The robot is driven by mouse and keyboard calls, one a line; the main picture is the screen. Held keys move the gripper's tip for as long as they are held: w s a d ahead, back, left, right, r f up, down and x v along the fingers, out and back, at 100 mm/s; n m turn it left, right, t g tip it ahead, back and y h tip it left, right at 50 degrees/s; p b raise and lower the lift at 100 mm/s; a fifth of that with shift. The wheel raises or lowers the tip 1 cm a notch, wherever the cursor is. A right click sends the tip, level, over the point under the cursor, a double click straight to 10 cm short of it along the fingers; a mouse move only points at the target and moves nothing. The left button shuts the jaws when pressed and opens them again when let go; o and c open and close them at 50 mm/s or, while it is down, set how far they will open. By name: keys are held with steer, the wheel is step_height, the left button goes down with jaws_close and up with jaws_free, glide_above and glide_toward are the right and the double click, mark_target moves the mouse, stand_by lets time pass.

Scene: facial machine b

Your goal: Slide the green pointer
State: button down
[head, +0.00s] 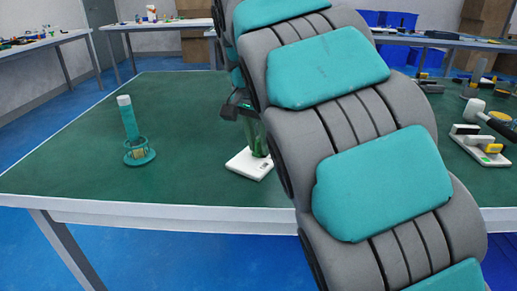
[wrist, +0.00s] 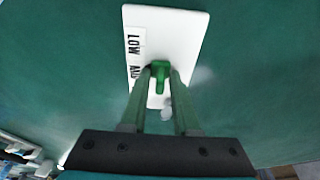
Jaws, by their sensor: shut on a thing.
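The green pointer (wrist: 160,68) stands on a white plate (wrist: 185,25) marked with black letters, of which "LOW" can be read. In the wrist view my gripper (wrist: 159,78) has its two long green fingers on either side of the pointer, shut on it. In the head view the white plate (head: 245,165) lies near the table's front edge, and my gripper (head: 258,150) reaches down over it. My arm covers the plate's right side there, and the pointer cannot be made out apart from the fingers.
A teal stand with a white-topped tube (head: 129,118) is on the green table (head: 70,150) to the left. Another white plate with blocks (head: 478,148) and several tools lie on the right. The table between the stand and my gripper is clear.

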steer(key=shift+w, duration=0.15)
steer(key=shift+w+d, duration=0.25)
steer(key=shift+w, duration=0.1)
stand_by(0.5)
steer(key=c, duration=1.1)
jaws_free()
steer(key=shift+r, duration=2.5)
